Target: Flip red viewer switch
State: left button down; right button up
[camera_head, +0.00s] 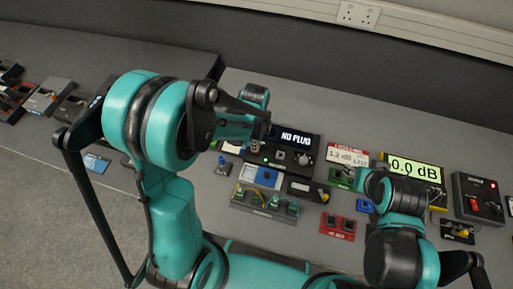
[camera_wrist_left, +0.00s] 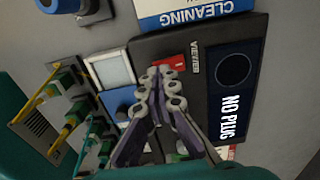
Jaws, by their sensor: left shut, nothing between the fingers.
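The black viewer box with the "NO PLUG" display (camera_head: 296,137) stands on the bench in the head view; its screen also shows in the left wrist view (camera_wrist_left: 232,112). The red viewer switch (camera_wrist_left: 172,62) sits beside the "VIEWER" label in the wrist view. My left gripper (camera_wrist_left: 162,72) is shut and empty, its fingertips right at the switch and partly covering it. I cannot tell if they touch. In the head view my left gripper (camera_head: 255,142) is at the box's left end, hiding the switch. My right gripper (camera_head: 352,180) is small and partly hidden; its jaws are unclear.
A green "0.0 dB" meter (camera_head: 415,170) and a black box with a red switch (camera_head: 479,199) stand to the right. A holder with several connectors (camera_head: 264,205) and a red block (camera_head: 338,226) are in front. A "CLEANING" box (camera_wrist_left: 200,14) lies close to the viewer.

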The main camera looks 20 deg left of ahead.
pick_arm(q)
jog(key=shift+f+b, duration=0.7)
jog(key=shift+f, duration=0.1)
jog(key=shift+r+p, duration=2.65)
jog(key=shift+r, duration=0.95)
jog(key=shift+s+a+r+n, duration=0.1)
jog(key=shift+r+n, duration=0.1)
jog(key=shift+n, duration=0.1)
jog(key=s+a+r+n+t+b, duration=0.4)
jog(key=s+r+n+t, duration=0.3)
jog(key=n, duration=1)
jog(key=shift+s+a+r+n+b, duration=0.25)
jog(key=shift+s+r+n+b, duration=0.25)
jog(key=shift+s+r, duration=0.75)
